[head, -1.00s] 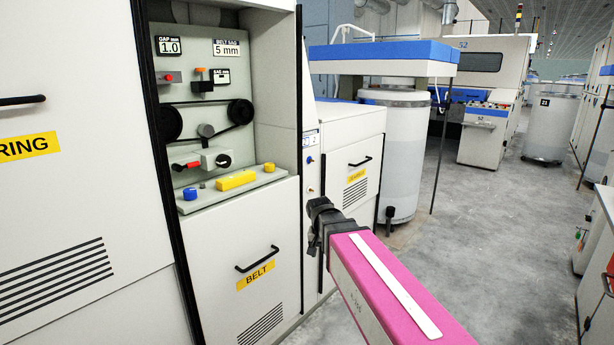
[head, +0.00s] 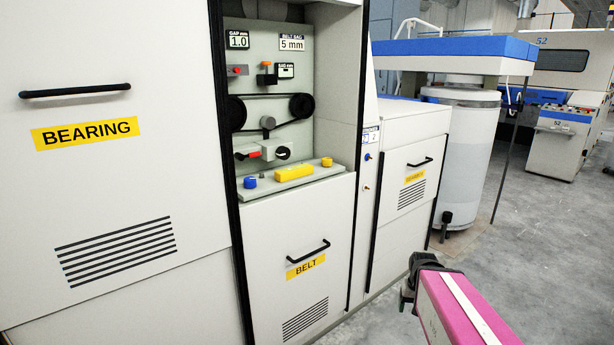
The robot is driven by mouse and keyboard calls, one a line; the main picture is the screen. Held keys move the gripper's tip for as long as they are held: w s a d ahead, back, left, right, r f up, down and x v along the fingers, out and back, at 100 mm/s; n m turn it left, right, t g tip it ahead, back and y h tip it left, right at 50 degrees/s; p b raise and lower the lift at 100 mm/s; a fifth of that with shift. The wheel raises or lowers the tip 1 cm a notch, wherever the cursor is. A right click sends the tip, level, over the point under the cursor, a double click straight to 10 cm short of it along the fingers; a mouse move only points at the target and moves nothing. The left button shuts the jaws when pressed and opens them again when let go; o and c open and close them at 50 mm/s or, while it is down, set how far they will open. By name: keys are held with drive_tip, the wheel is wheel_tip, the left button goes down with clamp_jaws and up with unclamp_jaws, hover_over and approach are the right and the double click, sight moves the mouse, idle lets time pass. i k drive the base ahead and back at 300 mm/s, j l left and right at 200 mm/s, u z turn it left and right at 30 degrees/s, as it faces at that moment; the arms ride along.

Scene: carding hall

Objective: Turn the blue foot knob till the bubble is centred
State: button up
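The blue foot knob (head: 250,182) stands at the left end of a grey ledge (head: 276,184) in the open bay above the BELT door. A yellow block (head: 294,173), perhaps the level, lies along the middle of the ledge. I cannot make out its bubble. A small yellow-orange knob (head: 326,162) is at the ledge's right end. My gripper (head: 408,291) is a dark shape at the end of my pink arm, low and to the right, well apart from the knob. Its fingers are too small and dark to read.
Above the ledge is a belt on two black pulleys (head: 301,106), with a red-handled part (head: 248,154) below. The BELT door handle (head: 308,249) sticks out beneath. A BEARING panel (head: 150,190) fills the left. Grey floor (head: 540,240) is clear on the right.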

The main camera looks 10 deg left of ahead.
sight(249, 182)
drive_tip(key=j+u, duration=0.2)
drive_tip(key=u, duration=0.2)
drive_tip(key=k+j+u, duration=0.1)
drive_tip(key=j+u, duration=0.4)
drive_tip(key=u, duration=0.25)
